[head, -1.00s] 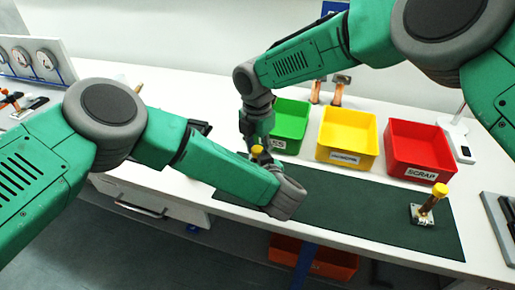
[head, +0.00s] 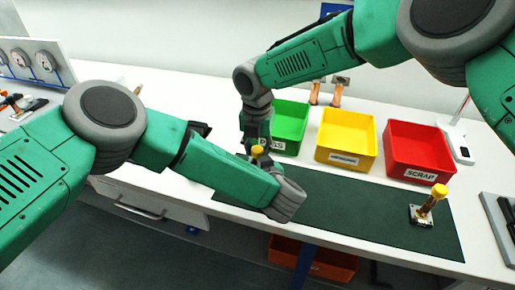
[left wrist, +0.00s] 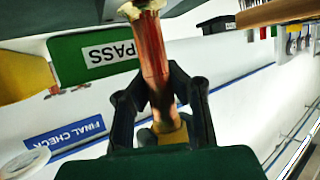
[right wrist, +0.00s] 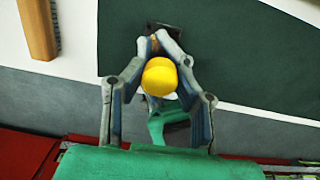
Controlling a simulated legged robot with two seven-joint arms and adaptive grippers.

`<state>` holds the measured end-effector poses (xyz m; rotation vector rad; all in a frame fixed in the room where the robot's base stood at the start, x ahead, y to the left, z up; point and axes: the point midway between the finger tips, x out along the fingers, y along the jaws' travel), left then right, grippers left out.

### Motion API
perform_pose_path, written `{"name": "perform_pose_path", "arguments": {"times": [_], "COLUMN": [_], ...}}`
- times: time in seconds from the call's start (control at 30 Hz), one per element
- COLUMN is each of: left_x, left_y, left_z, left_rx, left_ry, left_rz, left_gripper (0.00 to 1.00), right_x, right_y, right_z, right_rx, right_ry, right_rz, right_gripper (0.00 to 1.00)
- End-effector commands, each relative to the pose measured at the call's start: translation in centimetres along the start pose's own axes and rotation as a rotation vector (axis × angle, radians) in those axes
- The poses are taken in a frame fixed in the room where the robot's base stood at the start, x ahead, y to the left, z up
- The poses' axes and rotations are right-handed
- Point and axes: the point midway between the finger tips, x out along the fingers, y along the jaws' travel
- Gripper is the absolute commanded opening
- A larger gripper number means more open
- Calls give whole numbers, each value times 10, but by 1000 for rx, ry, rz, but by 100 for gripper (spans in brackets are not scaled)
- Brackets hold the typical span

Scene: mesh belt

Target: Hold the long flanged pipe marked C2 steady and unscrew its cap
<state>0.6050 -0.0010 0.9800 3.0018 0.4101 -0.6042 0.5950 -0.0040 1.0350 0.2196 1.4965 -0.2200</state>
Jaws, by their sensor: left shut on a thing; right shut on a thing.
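A copper pipe (left wrist: 151,55) runs between the fingers of my left gripper (left wrist: 163,100) in the left wrist view, with a pale flanged end at the top and a yellowish part at the lower end. My left gripper is shut on this pipe. A yellow cap (head: 257,150) shows where my two arms meet in the head view. In the right wrist view a yellow cap (right wrist: 160,77) sits between the fingers of my right gripper (right wrist: 158,42), which is shut on it. The marking C2 is not readable. My arms hide most of the pipe in the head view.
A second pipe (head: 432,203) with a yellow cap stands on its square flange on the dark green mat (head: 350,215). Green (head: 289,128), yellow (head: 347,138) and red SCRAP (head: 419,150) bins stand behind. Copper pieces (head: 337,92) lie at the back. The mat's middle is clear.

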Motion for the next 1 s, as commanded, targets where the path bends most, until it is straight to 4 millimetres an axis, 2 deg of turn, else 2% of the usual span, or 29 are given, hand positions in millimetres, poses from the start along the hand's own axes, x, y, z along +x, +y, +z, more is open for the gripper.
{"name": "perform_pose_path", "arguments": {"times": [0.7, 1.0], "left_x": [1, 1], "left_y": [-1, -1], "left_z": [-3, -3], "left_rx": [-2, -2], "left_ry": [6, 6], "left_rz": [-2, -2], "left_gripper": [0, 0], "right_x": [-20, -21], "right_y": [0, 0], "right_z": [-1, -1], "right_rx": [-2, -1], "right_ry": [3, 4], "right_rz": [-2, -2], "right_gripper": [0, 0]}}
